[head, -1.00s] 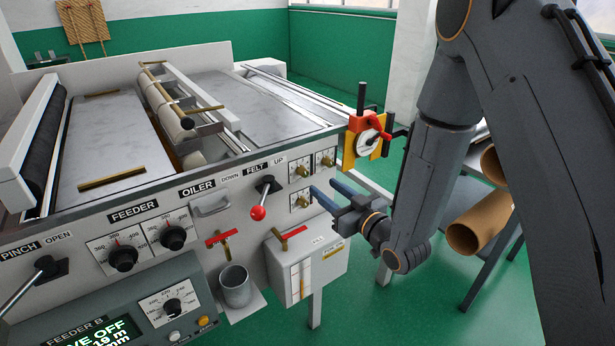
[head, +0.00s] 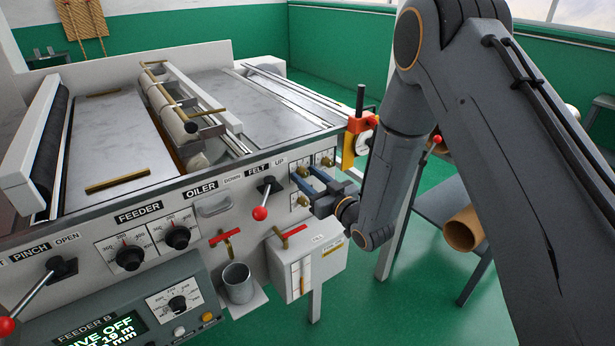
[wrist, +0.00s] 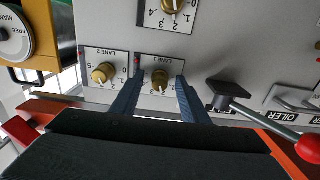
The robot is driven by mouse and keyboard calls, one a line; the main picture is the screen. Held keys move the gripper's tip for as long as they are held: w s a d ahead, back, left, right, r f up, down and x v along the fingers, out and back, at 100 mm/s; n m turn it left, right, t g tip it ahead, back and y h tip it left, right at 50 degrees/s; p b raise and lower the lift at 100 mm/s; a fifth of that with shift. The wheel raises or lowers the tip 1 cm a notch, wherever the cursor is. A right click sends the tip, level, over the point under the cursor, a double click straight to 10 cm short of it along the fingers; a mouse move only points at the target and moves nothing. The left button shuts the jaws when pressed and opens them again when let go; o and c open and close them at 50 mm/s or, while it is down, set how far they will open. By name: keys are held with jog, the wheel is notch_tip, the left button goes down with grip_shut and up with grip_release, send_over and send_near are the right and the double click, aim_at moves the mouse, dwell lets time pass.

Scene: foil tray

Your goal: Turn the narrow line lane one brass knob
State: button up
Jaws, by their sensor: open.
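Small brass knobs on white dial plates sit at the right end of the machine's front panel. In the wrist view, upside down, one brass knob (wrist: 160,78) lies between my gripper's fingertips; its lane label is hard to read. A second brass knob (wrist: 103,73), on a plate marked LANE 2, is left of it. A third brass knob (wrist: 174,4) is cut by the top edge. My gripper (wrist: 159,92) is open, one blue finger on each side of the middle knob; contact is not clear. In the head view my gripper (head: 306,178) is at the upper-left knob, partly covering it.
The felt lever's red ball (head: 260,213) stands left of my gripper; its dark base (wrist: 228,93) is close to one finger. A yellow and red dial gauge (head: 358,140) is at the panel's right corner. A white box (head: 300,262) sits below.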

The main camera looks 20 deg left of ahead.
grip_shut()
jog(key=shift+m, duration=0.4)
jog(key=m+b, duration=0.1)
jog(key=m, duration=0.2)
jog(key=shift+b, duration=0.3)
jog(key=m+b, duration=0.1)
jog(key=m, duration=0.3)
jog(key=m+b, duration=0.1)
jog(key=m, duration=0.3)
jog(key=shift+m+b, duration=0.45)
jog(key=shift+m, duration=1.65)
